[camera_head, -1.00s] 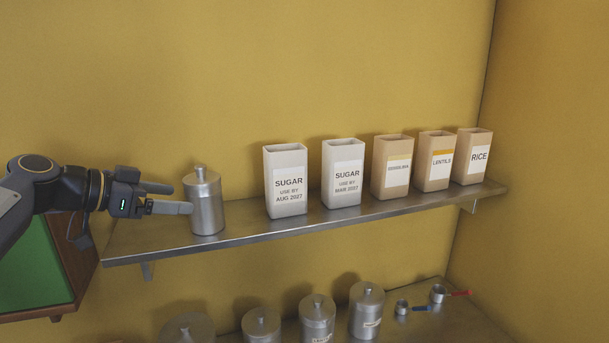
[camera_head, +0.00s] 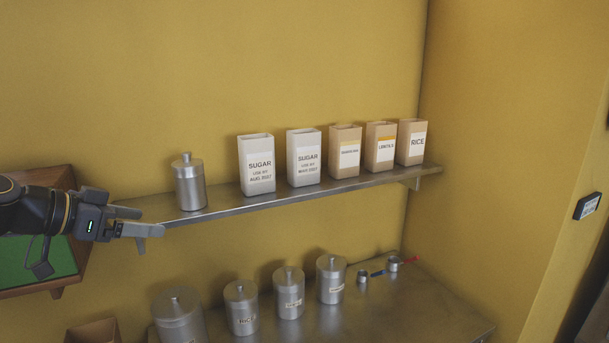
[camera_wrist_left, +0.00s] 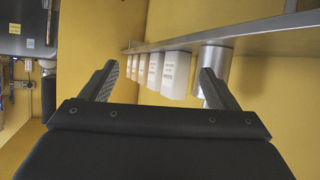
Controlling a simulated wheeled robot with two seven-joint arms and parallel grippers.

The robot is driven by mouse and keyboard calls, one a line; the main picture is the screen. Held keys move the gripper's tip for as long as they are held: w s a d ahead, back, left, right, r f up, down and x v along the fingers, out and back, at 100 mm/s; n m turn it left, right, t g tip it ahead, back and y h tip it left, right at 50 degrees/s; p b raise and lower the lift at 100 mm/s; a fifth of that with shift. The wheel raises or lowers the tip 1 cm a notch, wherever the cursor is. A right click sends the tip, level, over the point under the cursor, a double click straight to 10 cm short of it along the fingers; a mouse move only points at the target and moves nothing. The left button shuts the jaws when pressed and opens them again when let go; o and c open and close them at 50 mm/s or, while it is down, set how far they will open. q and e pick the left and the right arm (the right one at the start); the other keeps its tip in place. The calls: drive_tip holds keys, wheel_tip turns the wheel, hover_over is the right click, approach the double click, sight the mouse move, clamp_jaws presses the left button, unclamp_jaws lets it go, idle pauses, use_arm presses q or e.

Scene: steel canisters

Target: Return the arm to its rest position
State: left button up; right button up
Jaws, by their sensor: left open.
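My left gripper (camera_head: 146,236) is open and empty in front of the left end of the upper shelf, in the head view. Its two fingers (camera_wrist_left: 154,84) stand wide apart in the left wrist view. A steel canister (camera_head: 190,184) with a knobbed lid stands upright on the shelf, to the right of the gripper and apart from it in the head view. The canister also shows in the left wrist view (camera_wrist_left: 217,62), partly behind the right finger. My right gripper is in neither view.
The upper shelf (camera_head: 225,208) also holds two white sugar boxes (camera_head: 257,165) and three tan boxes (camera_head: 345,152). Several canisters (camera_head: 240,308) and two measuring cups (camera_head: 393,264) stand on the lower surface. A green-fronted wooden frame (camera_head: 35,262) is at the left. A switch plate (camera_head: 587,206) is at the right.

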use_arm(q)
drive_tip(key=s+d+f+n+g+y, duration=0.1)
drive_tip(key=s+d+f+n, duration=0.2)
drive_tip(key=s+f, duration=0.5)
drive_tip(key=s+d+f+n+g+y, duration=0.1)
drive_tip(key=s+d+f+n+y, duration=0.1)
drive_tip(key=s+f, duration=0.6)
drive_tip(key=s+d+f+n+g+y, duration=0.1)
drive_tip(key=s+d+f+n, duration=0.3)
drive_tip(key=s+f, duration=0.4)
drive_tip(key=s, duration=0.3)
drive_tip(key=shift+g+y, duration=0.3)
drive_tip(key=shift+s, duration=0.1)
